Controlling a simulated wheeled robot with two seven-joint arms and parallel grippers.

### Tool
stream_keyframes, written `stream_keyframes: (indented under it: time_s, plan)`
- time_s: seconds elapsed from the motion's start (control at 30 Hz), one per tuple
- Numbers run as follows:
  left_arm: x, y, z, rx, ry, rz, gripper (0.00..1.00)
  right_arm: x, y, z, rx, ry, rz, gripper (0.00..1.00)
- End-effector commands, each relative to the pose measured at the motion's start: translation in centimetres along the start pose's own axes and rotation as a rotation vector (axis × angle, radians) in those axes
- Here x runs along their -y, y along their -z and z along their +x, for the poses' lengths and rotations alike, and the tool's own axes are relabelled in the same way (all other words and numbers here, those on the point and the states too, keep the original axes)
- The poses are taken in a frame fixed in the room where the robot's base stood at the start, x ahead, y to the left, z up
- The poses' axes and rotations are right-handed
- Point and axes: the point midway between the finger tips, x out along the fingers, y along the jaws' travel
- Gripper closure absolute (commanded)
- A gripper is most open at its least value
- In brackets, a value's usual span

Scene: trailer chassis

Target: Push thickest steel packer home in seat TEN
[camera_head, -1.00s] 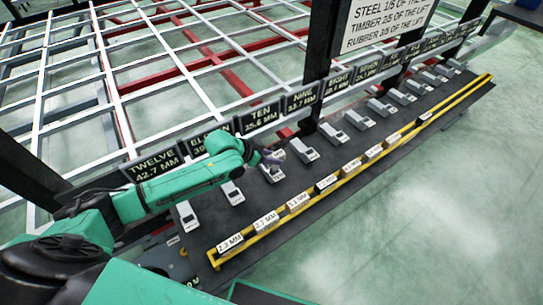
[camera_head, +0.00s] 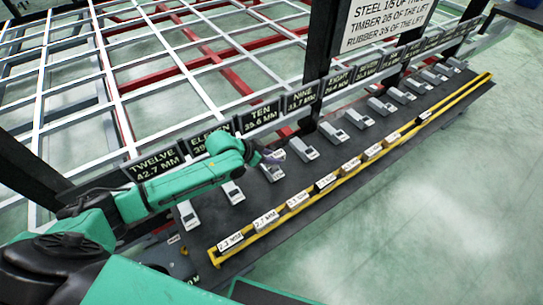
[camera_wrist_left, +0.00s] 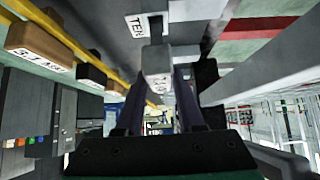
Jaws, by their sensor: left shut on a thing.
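My left gripper (camera_head: 272,157) is over seat TEN (camera_head: 272,173), a grey block on the dark bench below the TEN 35.6 MM sign (camera_head: 262,115). In the left wrist view its two dark fingers are shut on a pale grey packer (camera_wrist_left: 157,62) with a label I cannot read clearly. The packer lies in line with the grey seat piece (camera_wrist_left: 183,30) and the TEN label (camera_wrist_left: 137,26). I cannot tell how deep the packer sits in the seat. My right gripper is not in view.
A yellow rail (camera_head: 400,143) along the bench's front edge carries several labelled packers, such as the 2.3 MM one (camera_head: 230,241). Similar grey seats (camera_head: 305,149) stand on both sides, below a row of signs. A dark upright post (camera_head: 317,60) stands behind. The floor in front is clear.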

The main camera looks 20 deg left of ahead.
Motion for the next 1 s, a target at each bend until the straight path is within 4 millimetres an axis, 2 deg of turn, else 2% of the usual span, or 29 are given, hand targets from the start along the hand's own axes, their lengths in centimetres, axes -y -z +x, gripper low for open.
stream_keyframes:
  time_s: [1.0]
  plan:
    - [0.0,-1.8,1.8,-0.002,0.001,0.001,1.0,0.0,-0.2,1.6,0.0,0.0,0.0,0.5]
